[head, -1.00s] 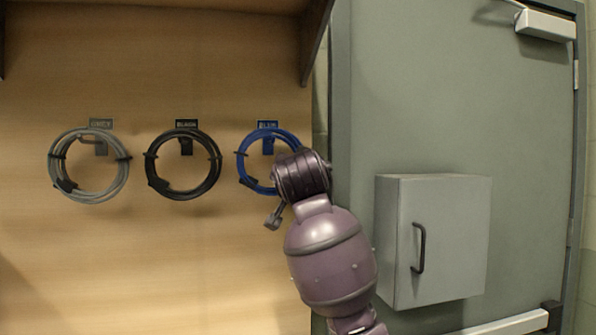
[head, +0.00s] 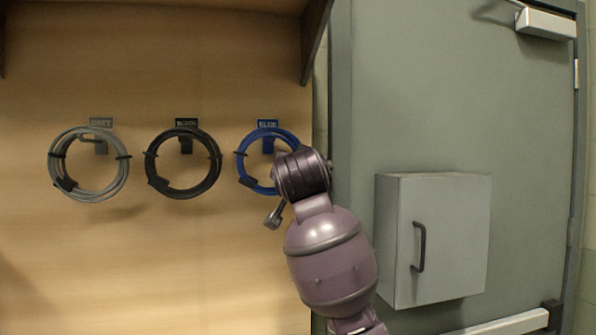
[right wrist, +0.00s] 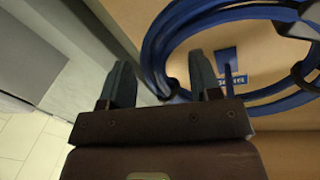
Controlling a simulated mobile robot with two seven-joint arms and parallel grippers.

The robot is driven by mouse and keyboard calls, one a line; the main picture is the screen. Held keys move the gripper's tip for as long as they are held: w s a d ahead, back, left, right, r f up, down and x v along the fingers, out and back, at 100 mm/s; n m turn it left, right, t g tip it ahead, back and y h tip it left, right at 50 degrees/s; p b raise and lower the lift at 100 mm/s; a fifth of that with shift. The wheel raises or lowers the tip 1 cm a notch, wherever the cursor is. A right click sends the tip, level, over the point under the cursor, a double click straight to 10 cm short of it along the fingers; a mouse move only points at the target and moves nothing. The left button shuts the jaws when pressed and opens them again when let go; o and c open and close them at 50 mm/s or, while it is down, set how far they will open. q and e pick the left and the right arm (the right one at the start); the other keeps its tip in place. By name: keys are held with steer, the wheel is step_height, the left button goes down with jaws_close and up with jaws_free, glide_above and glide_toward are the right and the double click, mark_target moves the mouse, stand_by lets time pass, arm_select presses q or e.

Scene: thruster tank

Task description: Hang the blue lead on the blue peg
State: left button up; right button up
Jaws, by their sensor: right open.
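The blue lead (head: 241,162) is a coiled ring against the wooden board, at the right of a row of coils. The blue peg (head: 268,145) shows inside the ring's upper part, under a small label. I cannot tell whether the ring rests on the peg. My right gripper (head: 275,214) is at the coil's lower right, and the wrist hides that part of the ring. In the right wrist view the gripper (right wrist: 161,80) is open and nothing is gripped; the blue lead (right wrist: 155,50) passes close to the fingertips, and the blue peg (right wrist: 227,62) shows inside the ring.
A black coil (head: 150,163) and a grey coil (head: 122,175) hang to the left at labelled pegs. A grey door (head: 450,100) and a grey box with a handle (head: 450,240) are on the right. A shelf side (head: 316,40) juts out above. The board below the coils is clear.

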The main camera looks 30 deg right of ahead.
arm_select(q)
steer(key=shift+w+f+b, duration=0.45)
steer(key=shift+f+b, duration=0.1)
steer(key=shift+b, duration=0.55)
arm_select(e)
steer(key=v, duration=1)
steer(key=shift+s+a, duration=0.1)
steer(key=shift+a, duration=0.05)
